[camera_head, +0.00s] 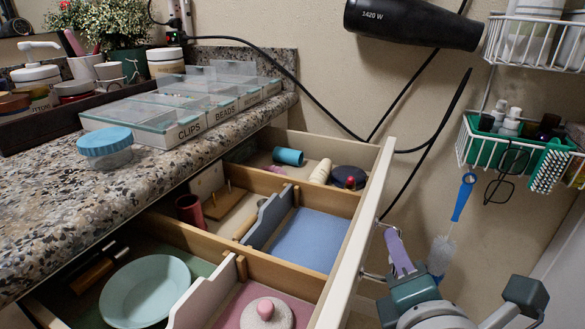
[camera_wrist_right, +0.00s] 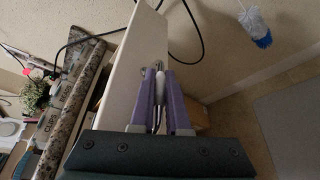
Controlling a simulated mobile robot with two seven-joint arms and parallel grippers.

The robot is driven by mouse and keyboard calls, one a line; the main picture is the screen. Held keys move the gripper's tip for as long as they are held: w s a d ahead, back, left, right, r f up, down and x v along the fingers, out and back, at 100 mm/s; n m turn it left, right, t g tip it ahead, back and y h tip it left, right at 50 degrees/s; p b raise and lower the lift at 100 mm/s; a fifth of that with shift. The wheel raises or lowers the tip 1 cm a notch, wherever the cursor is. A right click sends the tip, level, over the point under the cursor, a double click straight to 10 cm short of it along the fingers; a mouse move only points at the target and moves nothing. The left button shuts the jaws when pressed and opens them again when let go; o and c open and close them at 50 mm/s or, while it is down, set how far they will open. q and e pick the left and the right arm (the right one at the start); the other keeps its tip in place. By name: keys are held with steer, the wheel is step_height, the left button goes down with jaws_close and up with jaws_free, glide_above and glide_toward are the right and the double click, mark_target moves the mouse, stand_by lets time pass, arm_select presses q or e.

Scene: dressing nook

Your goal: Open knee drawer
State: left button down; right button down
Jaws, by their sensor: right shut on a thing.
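The knee drawer (camera_head: 355,235) is pulled well out from under the speckled counter, and its compartments show. Its cream front panel also shows in the right wrist view (camera_wrist_right: 130,68). A metal bar handle (camera_head: 372,276) is on the outer face of the front. My right gripper (camera_head: 392,238) is at this handle, with purple fingers. In the right wrist view the fingers (camera_wrist_right: 160,76) are closed around the handle bar. The head view hides part of the grip. My left gripper is not in view.
The drawer holds a pale green bowl (camera_head: 145,290), a blue pad (camera_head: 310,240) and a teal roll (camera_head: 288,156). The speckled counter (camera_head: 45,210) carries lidded boxes and jars. A wire rack (camera_head: 470,150) and a hanging blue brush (camera_head: 462,197) are at the right wall.

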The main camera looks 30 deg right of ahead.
steer(key=c, duration=0.9)
jaws_free()
steer(key=p+v, duration=0.2)
steer(key=v, duration=0.8)
steer(key=shift+p, duration=0.4)
